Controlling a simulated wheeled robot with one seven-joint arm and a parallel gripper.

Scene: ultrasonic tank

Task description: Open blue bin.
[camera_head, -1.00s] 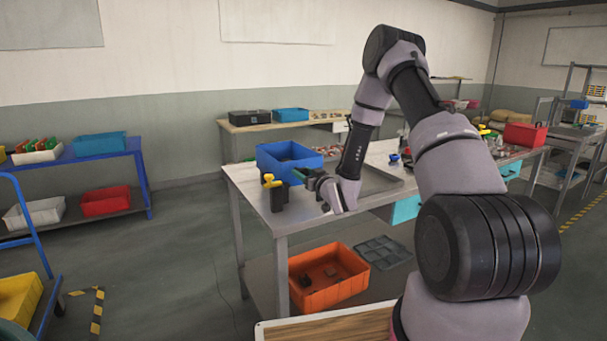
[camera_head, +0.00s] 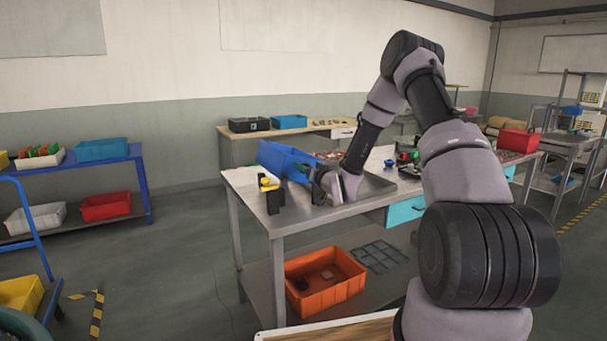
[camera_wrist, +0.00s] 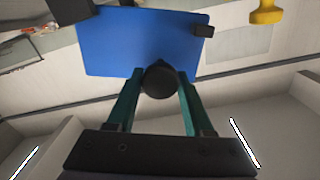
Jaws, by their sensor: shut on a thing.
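The blue bin (camera_head: 282,158) is at the far left corner of the steel table, just left of my gripper, and it looks tilted. My gripper (camera_head: 312,175) is low over the table at the bin's right side. In the wrist view, its two teal fingers (camera_wrist: 160,88) are shut on a round dark knob (camera_wrist: 160,77). The knob sits against the near edge of a flat blue panel of the bin (camera_wrist: 143,42). My gripper hides part of the bin in the head view, and the bin's inside is not clear.
A yellow-topped black fixture (camera_head: 269,190) stands at the table's left front edge. An orange bin (camera_head: 322,297) and a grey divided tray (camera_head: 378,254) are on the lower shelf. The steel table's (camera_head: 310,219) front strip is clear.

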